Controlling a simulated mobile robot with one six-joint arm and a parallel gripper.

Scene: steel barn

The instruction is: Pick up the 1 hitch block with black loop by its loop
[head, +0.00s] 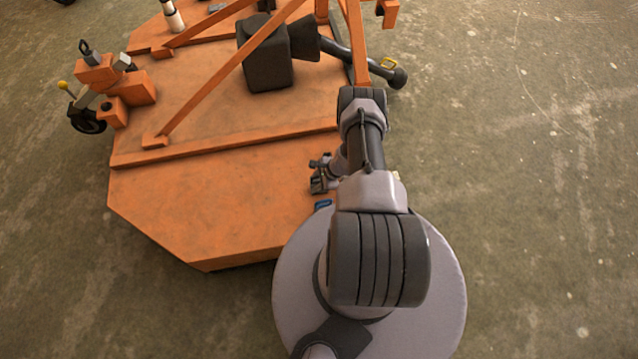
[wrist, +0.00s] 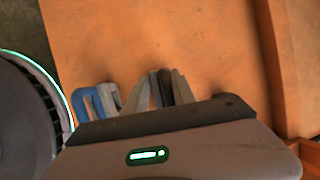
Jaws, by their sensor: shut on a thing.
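My gripper (wrist: 163,88) is low over the front right part of the orange deck, and its two grey fingers are shut on a dark upright piece (wrist: 165,84), which looks like the black loop of the hitch block. The block's body is hidden behind the gripper housing in the wrist view. In the head view my gripper (head: 319,175) shows beside my arm, and the held piece is too small to make out. I cannot tell whether the block is resting on the deck or lifted.
A blue loop (wrist: 86,104) stands just left of the fingers, with a pale grey loop (wrist: 110,98) beside it. The blue loop also shows in the head view (head: 323,204). The orange deck (head: 230,195) is bare to the left. Orange bars (head: 220,75) and a black box (head: 268,65) stand behind.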

